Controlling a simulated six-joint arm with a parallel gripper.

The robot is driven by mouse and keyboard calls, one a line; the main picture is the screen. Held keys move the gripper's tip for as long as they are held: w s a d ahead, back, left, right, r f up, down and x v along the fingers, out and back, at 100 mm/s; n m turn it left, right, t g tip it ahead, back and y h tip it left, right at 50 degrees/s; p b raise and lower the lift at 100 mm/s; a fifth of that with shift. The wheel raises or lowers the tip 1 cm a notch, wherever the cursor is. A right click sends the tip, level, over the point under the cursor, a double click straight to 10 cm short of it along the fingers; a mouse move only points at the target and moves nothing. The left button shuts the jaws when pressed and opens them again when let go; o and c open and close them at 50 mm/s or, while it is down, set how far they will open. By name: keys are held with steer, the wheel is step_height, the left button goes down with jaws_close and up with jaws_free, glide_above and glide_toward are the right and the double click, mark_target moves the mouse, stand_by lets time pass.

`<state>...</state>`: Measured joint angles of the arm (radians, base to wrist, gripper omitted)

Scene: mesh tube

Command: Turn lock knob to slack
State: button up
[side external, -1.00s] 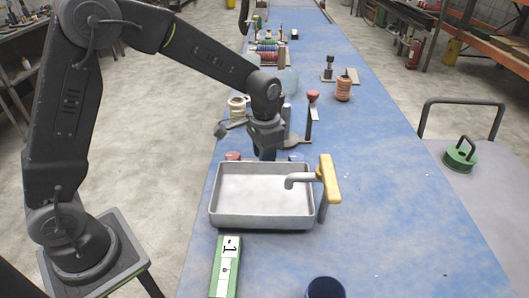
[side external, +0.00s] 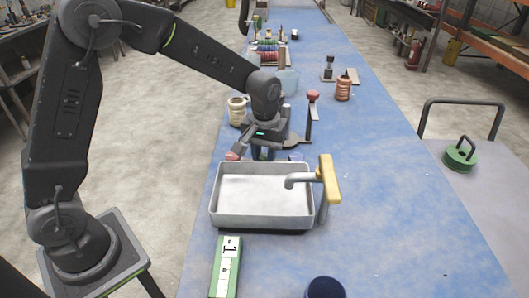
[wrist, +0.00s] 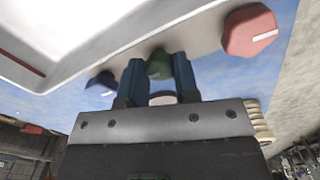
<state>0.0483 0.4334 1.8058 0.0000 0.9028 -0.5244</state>
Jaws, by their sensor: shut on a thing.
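A dark green knob (wrist: 158,66) sits between the two fingers of my gripper (wrist: 159,72) in the wrist view, and the gripper is shut on it. In the side view my gripper (side external: 262,153) points down just behind the tray, and the fingers mostly hide that knob. A red knob (wrist: 250,33) with a white line is to the right in the wrist view. A blue knob (wrist: 101,84) is to the left. I cannot tell from the frames which of these is called the lock knob.
A grey-white tray (side external: 215,215) stands right in front of my gripper, with a yellow-handled tap (side external: 329,180) at its right. A cream spool (side external: 237,111) and a stand with a red top (side external: 312,97) are close behind. The blue table is clear to the right.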

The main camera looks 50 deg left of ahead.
mark_target(264, 156)
steer(key=shift+n, duration=0.4)
steer(key=o, duration=0.9)
step_height(264, 156, up, 14)
stand_by(0.3)
